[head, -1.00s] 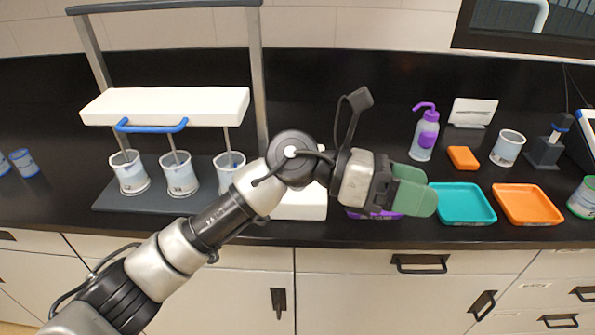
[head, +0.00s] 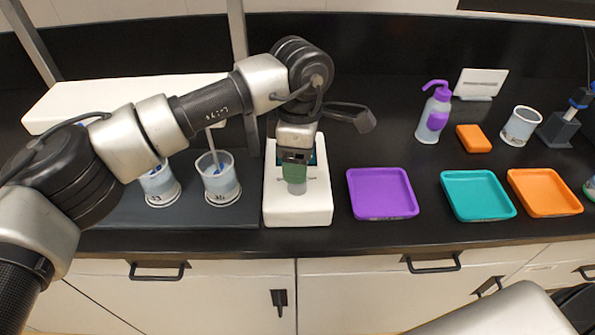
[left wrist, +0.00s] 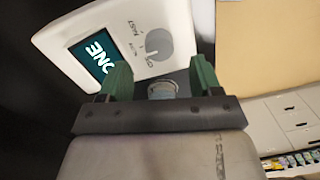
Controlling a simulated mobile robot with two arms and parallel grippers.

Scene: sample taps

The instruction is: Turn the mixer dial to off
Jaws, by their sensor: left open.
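The mixer is a white block-shaped unit (head: 298,207) on the black counter, with a dark screen and a dial on its top face. The grey round dial (left wrist: 157,45) shows in the left wrist view, with small printed labels beside it; I cannot tell its exact setting. The screen (left wrist: 98,55) shows large letters, partly covered by a finger. My left gripper (head: 295,180) is above the mixer, pointing down, and hides the dial in the head view. Its green fingers (left wrist: 162,85) are apart with the dial beyond them, not between them. My right gripper is out of view.
Purple (head: 382,193), teal (head: 478,195) and orange (head: 545,192) trays lie right of the mixer. A wash bottle (head: 434,115) stands behind them. Left is a stirrer stand with cups (head: 218,180). Bare counter lies between the mixer and purple tray.

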